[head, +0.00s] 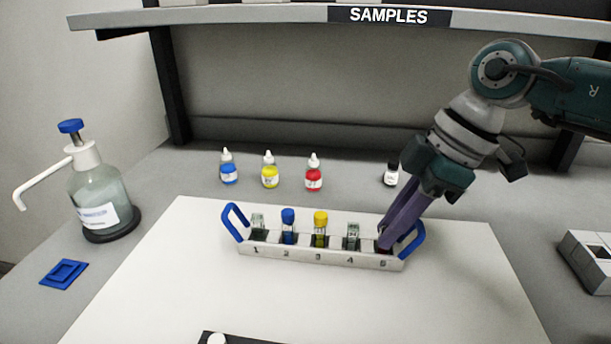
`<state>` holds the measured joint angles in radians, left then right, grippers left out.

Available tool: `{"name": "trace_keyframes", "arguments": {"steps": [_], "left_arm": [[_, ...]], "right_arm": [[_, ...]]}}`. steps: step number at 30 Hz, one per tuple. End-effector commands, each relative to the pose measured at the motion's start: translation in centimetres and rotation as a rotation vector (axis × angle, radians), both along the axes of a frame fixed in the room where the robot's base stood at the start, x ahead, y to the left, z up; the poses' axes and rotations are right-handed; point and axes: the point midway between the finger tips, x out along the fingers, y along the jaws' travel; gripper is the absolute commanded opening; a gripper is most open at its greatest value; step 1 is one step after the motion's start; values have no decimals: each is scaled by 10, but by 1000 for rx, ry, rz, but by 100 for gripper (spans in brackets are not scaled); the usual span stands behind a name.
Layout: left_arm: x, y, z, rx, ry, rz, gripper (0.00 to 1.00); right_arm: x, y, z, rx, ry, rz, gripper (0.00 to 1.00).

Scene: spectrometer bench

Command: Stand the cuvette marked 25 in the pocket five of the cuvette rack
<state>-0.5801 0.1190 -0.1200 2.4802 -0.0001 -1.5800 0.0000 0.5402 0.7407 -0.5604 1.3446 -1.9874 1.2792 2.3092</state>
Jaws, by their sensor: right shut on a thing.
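The cuvette rack (302,257) is a pale block with blue end handles, standing on the white mat; its pockets are numbered 1 to 5 from left to right. My right gripper (384,238) points down at pocket five, shut on a cuvette (383,246) with dark red content. The fingers hide most of this cuvette, and I cannot read its mark or tell whether it rests on the pocket floor. Pockets one (258,226) and four (352,235) hold clear cuvettes. A blue-capped cuvette (288,222) is in two and a yellow-capped one (320,226) in three. My left gripper is not in view.
Behind the rack stand blue (229,170), yellow (269,172) and red (314,176) dropper bottles and a small black-capped bottle (391,174). A pump bottle (98,195) is at left, a grey device (588,260) at right. The white mat (170,285) is mostly clear.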

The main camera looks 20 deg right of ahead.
Motion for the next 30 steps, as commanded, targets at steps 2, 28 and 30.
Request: {"name": "trace_keyframes", "arguments": {"steps": [2, 28, 30], "left_arm": [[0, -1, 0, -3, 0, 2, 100], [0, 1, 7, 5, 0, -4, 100], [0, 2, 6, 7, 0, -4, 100]], "right_arm": [[0, 0, 0, 0, 0, 0, 22], [-10, -19, 50, -5, -2, -1, 54], [-13, -23, 62, -4, -3, -1, 54]]}}
